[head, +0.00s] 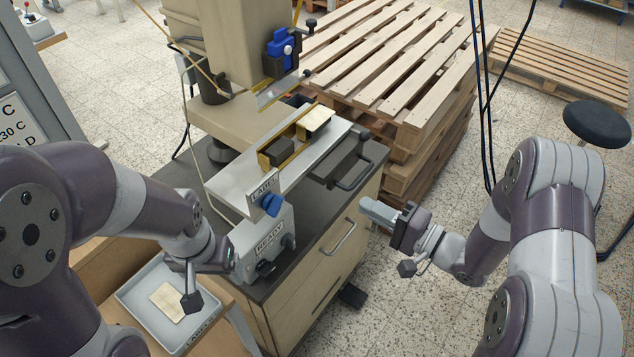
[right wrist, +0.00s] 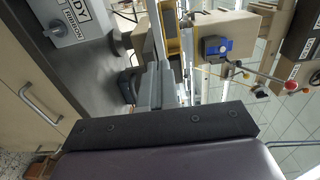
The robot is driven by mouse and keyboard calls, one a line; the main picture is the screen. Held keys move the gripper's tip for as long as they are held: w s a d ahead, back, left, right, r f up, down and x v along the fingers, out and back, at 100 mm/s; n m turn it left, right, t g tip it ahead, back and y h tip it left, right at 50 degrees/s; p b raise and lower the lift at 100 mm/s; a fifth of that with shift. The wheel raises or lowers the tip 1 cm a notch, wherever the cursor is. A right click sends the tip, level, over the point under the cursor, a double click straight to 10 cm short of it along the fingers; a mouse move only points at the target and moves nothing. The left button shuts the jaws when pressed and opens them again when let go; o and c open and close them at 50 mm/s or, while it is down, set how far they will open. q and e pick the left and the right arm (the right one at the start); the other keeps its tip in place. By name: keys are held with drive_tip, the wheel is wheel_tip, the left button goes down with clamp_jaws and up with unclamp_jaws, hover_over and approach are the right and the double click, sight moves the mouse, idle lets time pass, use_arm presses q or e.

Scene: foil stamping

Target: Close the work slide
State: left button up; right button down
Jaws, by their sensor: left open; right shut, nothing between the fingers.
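The work slide (head: 235,187) is a long pale metal plate that sticks out toward me from under the stamping machine (head: 225,50). A yellow-edged fixture (head: 283,150) with a dark block and a cream piece (head: 316,118) sits on it. A label plate and a blue knob (head: 271,204) are at its near end. My right gripper (head: 381,213) is shut and empty, in the air right of the cabinet, apart from the slide; its grey fingers also show in the right wrist view (right wrist: 156,88). My left gripper (head: 224,258) is low beside the READY box; its fingers are mostly hidden.
The READY box (head: 265,240) stands on the dark cabinet top below the slide's near end. A dark tray with a handle (head: 345,165) lies right of the slide. A grey tray (head: 140,295) holds a cream card.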

sight(255, 144)
drive_tip(key=p+x, duration=0.1)
drive_tip(key=x, duration=1.2)
drive_tip(key=shift+w+a+p, duration=0.1)
drive_tip(key=shift+w+p, duration=0.15)
drive_tip(key=shift+p, duration=0.05)
drive_tip(key=b+x, duration=0.4)
drive_tip(key=x, duration=1.3)
drive_tip(key=shift+f, duration=0.1)
drive_tip(key=shift+w+a+r, duration=0.1)
drive_tip(key=shift+r, duration=0.2)
drive_tip(key=shift+r, duration=0.1)
